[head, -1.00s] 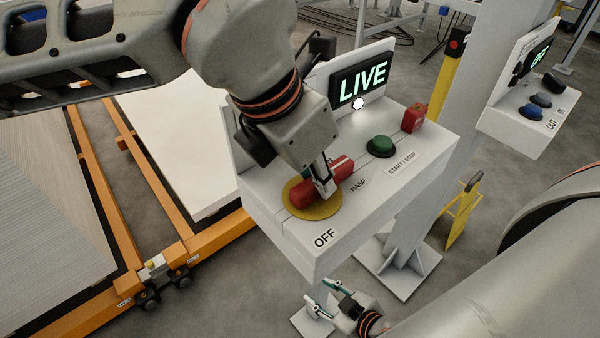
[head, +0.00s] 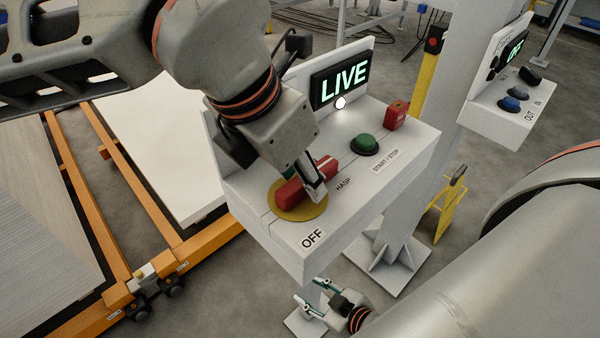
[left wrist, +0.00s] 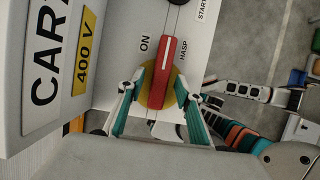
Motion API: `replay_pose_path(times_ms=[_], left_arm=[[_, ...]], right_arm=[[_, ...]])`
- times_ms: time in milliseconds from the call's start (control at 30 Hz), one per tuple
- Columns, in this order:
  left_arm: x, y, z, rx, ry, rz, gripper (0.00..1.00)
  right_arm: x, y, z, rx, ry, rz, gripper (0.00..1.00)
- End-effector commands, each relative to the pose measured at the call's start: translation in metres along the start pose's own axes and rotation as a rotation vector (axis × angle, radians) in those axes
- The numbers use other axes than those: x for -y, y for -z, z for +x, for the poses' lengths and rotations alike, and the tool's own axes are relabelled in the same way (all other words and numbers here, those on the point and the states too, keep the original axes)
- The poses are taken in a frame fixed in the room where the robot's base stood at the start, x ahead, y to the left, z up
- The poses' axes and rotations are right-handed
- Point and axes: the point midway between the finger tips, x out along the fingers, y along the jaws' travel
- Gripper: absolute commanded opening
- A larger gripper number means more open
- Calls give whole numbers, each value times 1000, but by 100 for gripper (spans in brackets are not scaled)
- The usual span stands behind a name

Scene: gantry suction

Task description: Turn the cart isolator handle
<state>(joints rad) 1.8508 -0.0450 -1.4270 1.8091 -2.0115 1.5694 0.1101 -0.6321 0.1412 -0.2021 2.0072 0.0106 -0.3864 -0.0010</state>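The red isolator handle (head: 292,191), with a white stripe, sits on a yellow round plate (head: 290,213) on top of the white control box (head: 284,238). In the left wrist view the handle (left wrist: 167,62) lies lengthwise between the ON and HASP labels. My left gripper (head: 314,190) is down at the handle. In the left wrist view its fingers (left wrist: 165,84) stand apart on either side of the handle, with gaps showing. In the head view the far finger is mostly hidden. My right gripper (head: 309,293) is open and empty, low beside the box.
A lit LIVE display (head: 341,84), a green START/STOP button (head: 364,144) and a red padlock-like block (head: 396,115) are on the box. A second panel (head: 497,115) stands at right, a yellow stand (head: 447,210) below it. Orange rails (head: 198,236) run at left.

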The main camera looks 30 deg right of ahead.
Motion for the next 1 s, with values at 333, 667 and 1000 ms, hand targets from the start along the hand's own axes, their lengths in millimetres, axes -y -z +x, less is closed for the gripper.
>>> replay_pose_path(times_ms=[333,667,1000], left_arm=[[-2,-1,-64,3,-5,-2,35],[-1,0,-110,2,-2,0,35],[0,0,-116,1,0,-1,35]], right_arm=[[0,0,0,1,0,1,37],[0,0,0,1,0,1,37],[0,0,0,1,0,1,37]])
